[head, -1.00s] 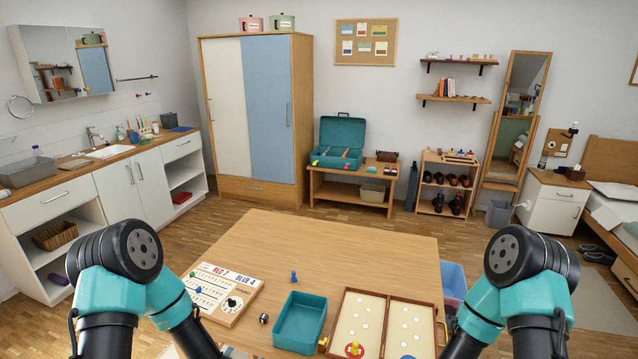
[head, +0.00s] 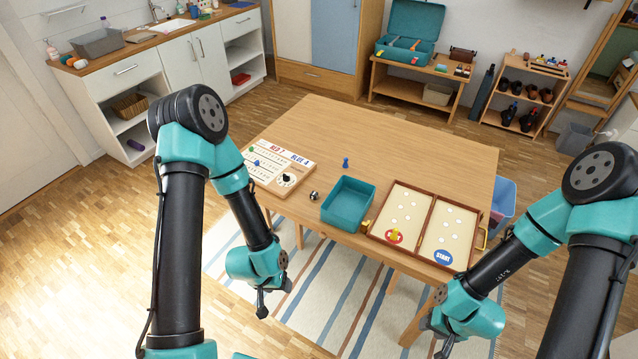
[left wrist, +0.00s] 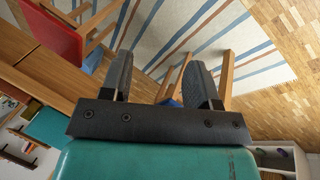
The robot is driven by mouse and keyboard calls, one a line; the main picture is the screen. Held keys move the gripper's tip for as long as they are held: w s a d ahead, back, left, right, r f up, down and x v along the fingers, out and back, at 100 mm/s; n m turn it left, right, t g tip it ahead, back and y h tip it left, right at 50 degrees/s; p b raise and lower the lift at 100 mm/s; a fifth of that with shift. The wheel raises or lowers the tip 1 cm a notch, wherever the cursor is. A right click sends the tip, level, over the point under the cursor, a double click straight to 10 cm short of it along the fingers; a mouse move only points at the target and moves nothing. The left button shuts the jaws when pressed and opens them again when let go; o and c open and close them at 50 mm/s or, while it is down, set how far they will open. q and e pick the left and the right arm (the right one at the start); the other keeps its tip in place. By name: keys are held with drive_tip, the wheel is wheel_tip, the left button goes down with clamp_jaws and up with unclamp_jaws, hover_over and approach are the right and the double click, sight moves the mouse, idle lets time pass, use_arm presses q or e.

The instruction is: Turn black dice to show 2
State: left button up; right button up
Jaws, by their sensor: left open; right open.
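The black dice (head: 314,196) lies on the wooden table (head: 400,135), between the scoreboard and the teal tray. It is small, with pale marks; I cannot read its top face. My left gripper (head: 263,311) hangs in front of the table's near edge, below and left of the dice and apart from it. In the left wrist view its two fingers (left wrist: 160,85) are spread with nothing between them. My right gripper (head: 440,346) is low at the front right, open and far from the dice. The dice is not seen in the left wrist view.
A scoreboard (head: 270,165) is left of the dice. A teal tray (head: 347,204) is close on its right, then an open game case (head: 412,220) with a yellow piece. A blue pawn (head: 345,162) stands behind. The far part of the table is clear.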

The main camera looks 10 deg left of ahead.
use_arm(q)
drive_tip(key=w+a+r+m+t, duration=0.3)
drive_tip(key=w+r+m+t, duration=0.1)
drive_tip(key=w+r+t, duration=0.6)
drive_tip(key=w+t, duration=0.3)
drive_tip(key=w, duration=0.1)
drive_tip(key=shift+w+r+m, duration=0.3)
drive_tip(key=shift+w, duration=0.1)
approach(313, 194)
drive_tip(key=x, duration=0.3)
drive_tip(key=shift+w+a+f, duration=0.15)
drive_tip(key=shift+w+f, duration=0.05)
drive_tip(key=shift+w, duration=0.15)
drive_tip(key=shift+d+x, duration=0.15)
drive_tip(key=shift+x, duration=1.15)
drive_tip(key=shift+d+x, duration=0.15)
drive_tip(key=shift+x, duration=1.15)
drive_tip(key=shift+r, duration=0.1)
